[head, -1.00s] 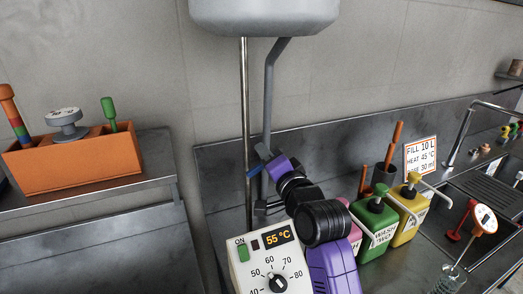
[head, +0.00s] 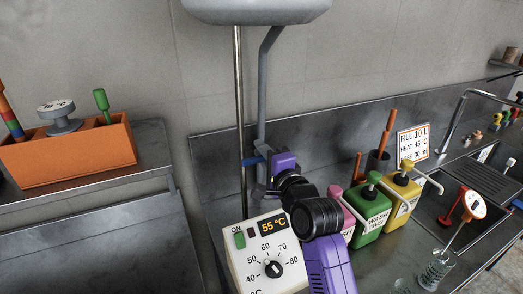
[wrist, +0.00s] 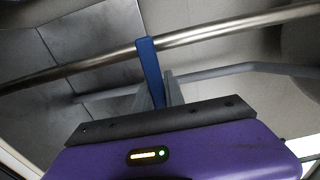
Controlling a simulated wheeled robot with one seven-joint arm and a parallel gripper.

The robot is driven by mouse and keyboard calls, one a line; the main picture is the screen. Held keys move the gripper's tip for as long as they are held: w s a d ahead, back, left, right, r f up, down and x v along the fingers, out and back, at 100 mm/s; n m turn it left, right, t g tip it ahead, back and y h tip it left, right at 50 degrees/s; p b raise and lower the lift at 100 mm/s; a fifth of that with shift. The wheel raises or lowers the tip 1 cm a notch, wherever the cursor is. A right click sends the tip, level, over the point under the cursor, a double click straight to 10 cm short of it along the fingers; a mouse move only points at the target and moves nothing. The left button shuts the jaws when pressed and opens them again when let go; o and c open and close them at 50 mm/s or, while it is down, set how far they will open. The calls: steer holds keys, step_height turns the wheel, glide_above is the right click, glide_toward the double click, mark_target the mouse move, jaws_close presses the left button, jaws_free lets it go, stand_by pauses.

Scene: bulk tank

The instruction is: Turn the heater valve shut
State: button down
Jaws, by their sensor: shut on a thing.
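The heater valve's blue lever (head: 250,161) shows at the pipes under the grey heater tank (head: 258,8). In the wrist view the blue lever (wrist: 150,62) stands upright in front of a shiny metal pipe (wrist: 215,33). My gripper (head: 263,165) is shut on the lever, its grey fingers on either side of it (wrist: 157,92). My purple wrist hides part of the valve in the head view. I cannot tell the valve's exact angle.
A control box reading 55 °C (head: 266,252) stands close below my arm. Pink, green (head: 370,210) and yellow (head: 401,192) pump bottles stand to the right, before the sink (head: 440,200). An orange caddy (head: 70,158) sits on the left counter.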

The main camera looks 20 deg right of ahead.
steer(key=c, duration=1.4)
jaws_free()
steer(key=shift+f, duration=0.1)
steer(key=shift+s, duration=0.1)
steer(key=s+b, duration=0.1)
steer(key=s, duration=0.6)
steer(key=shift+s, duration=0.3)
